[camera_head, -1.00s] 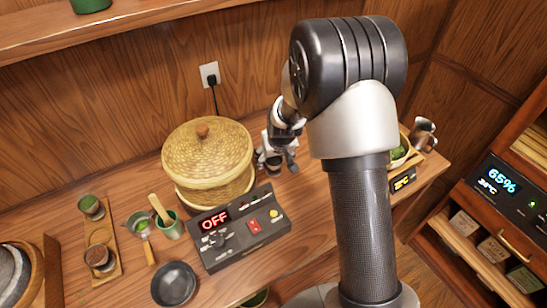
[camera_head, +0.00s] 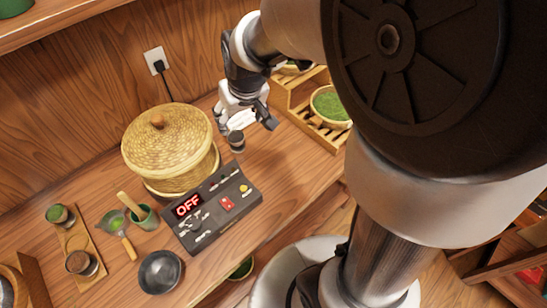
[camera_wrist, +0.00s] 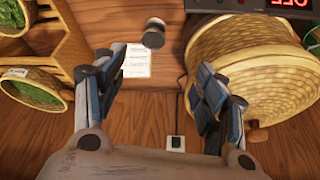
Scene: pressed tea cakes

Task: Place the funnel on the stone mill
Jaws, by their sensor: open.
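My gripper (camera_head: 247,126) is open and empty, right of the lidded basket and over the back of the counter. In the wrist view its two fingers (camera_wrist: 160,72) stand wide apart with nothing between the pads. A dark shallow round dish (camera_head: 160,271) lies at the counter's front; I cannot tell for sure that it is the funnel. A grey round stone piece, probably the stone mill (camera_head: 6,292), is cut off at the left edge. My gripper is far from both. Neither shows in the wrist view.
A lidded woven basket (camera_head: 168,160) stands beside my gripper, and a small dark jar (camera_head: 236,141) and white paper (camera_wrist: 137,60) lie near its fingers. A control box (camera_head: 212,212) reads OFF. Cups and a strainer stand left. A wooden rack (camera_head: 318,128) holds green-filled baskets.

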